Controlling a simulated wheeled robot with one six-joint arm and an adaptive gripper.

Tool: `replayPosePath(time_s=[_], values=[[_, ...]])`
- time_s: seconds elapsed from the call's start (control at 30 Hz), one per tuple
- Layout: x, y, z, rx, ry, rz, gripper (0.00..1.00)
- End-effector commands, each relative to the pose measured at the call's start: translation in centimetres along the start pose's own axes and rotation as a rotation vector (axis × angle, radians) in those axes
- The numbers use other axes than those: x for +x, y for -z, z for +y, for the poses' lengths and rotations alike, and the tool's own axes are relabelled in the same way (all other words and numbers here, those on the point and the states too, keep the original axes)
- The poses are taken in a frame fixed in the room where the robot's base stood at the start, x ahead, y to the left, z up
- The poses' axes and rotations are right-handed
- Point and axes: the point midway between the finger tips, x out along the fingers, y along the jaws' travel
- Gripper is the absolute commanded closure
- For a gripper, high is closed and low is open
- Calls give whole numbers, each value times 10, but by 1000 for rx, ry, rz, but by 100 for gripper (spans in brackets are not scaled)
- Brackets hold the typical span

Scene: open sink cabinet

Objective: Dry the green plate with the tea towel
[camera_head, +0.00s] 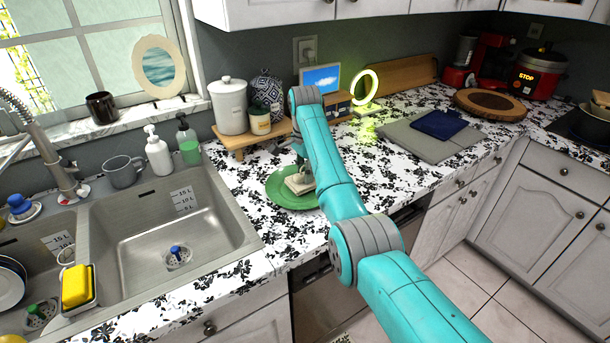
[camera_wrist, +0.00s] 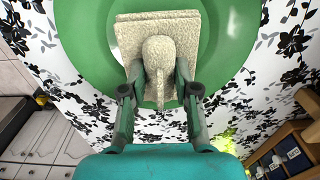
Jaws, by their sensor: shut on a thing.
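The green plate (camera_head: 281,192) lies on the patterned counter to the right of the sink. It fills the top of the wrist view (camera_wrist: 224,62). A folded beige tea towel (camera_head: 299,184) rests over the plate, seen as a flat square with a bunched knob in the wrist view (camera_wrist: 131,32). My gripper (camera_wrist: 160,85) is shut on the towel's knob, with a finger on each side. In the head view my gripper (camera_head: 301,163) is partly hidden by my arm. Whether the towel presses on the plate is hard to tell.
The double sink (camera_head: 165,227) is left of the plate. A wooden riser (camera_head: 237,140) with canisters stands behind it. A glowing ring lamp (camera_head: 364,87) and a grey mat (camera_head: 403,139) with a dark blue cloth (camera_head: 440,125) are to the right.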

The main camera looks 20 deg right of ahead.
Motion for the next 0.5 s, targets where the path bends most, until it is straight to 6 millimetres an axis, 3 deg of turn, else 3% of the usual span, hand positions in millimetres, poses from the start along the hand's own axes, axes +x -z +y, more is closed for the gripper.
replayPosePath(time_s=[0.5], values=[[0, 1, -8, -1, 0, 0, 100]])
